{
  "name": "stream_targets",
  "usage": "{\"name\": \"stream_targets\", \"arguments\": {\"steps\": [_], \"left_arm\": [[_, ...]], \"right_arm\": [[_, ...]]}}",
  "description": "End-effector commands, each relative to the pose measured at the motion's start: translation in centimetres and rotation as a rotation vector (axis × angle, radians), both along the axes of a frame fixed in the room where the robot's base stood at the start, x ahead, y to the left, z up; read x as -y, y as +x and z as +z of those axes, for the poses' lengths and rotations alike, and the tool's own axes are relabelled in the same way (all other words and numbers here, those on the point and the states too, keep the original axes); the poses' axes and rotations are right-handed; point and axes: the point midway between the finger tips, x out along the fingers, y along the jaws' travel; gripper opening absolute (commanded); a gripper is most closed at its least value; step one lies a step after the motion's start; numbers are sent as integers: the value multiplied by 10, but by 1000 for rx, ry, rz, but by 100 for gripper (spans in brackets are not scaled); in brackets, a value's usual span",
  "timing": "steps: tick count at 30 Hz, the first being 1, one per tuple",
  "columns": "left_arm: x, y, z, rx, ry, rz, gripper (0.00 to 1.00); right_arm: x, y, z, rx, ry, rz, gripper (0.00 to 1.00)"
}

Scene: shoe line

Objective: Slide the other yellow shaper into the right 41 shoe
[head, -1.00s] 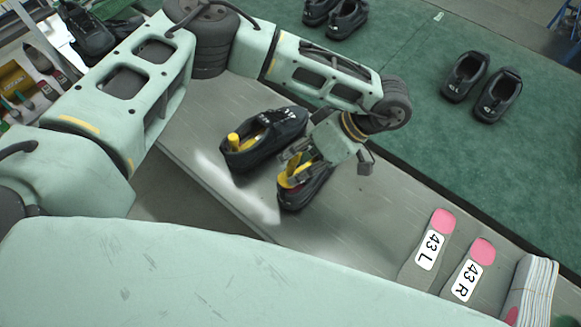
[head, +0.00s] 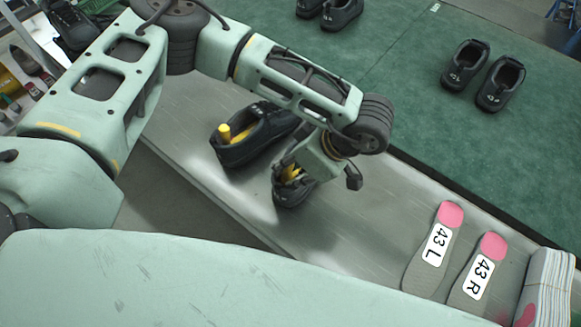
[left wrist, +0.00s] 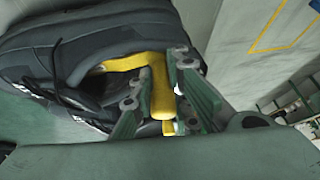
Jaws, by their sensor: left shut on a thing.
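In the head view, a black shoe (head: 262,146) stands on the grey bench with a yellow shaper (head: 224,132) in its heel opening. To its right stands a second black shoe (head: 292,194), partly hidden by my left gripper (head: 292,172). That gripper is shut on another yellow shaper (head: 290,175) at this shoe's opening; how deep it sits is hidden. In the left wrist view, the gripper's fingers (left wrist: 160,100) flank yellow shaper material (left wrist: 160,85) beside a dark laced shoe (left wrist: 60,60). Size marks are not readable. My right gripper is out of view.
Insoles marked 43 L (head: 436,245) and 43 R (head: 478,268) lie on the grey bench (head: 360,225) to the right, beside a stack of insoles (head: 546,285). More black shoes (head: 483,75) stand on the green surface behind. The bench between gripper and insoles is clear.

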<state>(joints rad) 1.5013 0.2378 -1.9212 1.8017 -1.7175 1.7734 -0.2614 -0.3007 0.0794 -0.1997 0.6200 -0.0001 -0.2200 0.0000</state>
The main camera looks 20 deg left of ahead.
Motion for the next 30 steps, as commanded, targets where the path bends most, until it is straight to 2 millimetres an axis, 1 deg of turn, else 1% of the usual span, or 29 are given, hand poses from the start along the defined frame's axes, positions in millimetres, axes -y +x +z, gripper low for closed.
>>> {"name": "stream_targets", "arguments": {"steps": [3, 12, 13, 21, 30], "left_arm": [[0, 0, -2, 13, -3, -1, 0], [0, 0, -2, 16, -5, 1, 0], [0, 0, -2, 16, -5, 1, 16], [0, 0, -2, 15, -5, 1, 39], [0, 0, -2, 14, -5, 0, 39]], "right_arm": [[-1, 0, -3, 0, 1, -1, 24], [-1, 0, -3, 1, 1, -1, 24], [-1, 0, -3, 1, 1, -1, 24], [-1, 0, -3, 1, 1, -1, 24], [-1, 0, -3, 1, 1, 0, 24]]}}
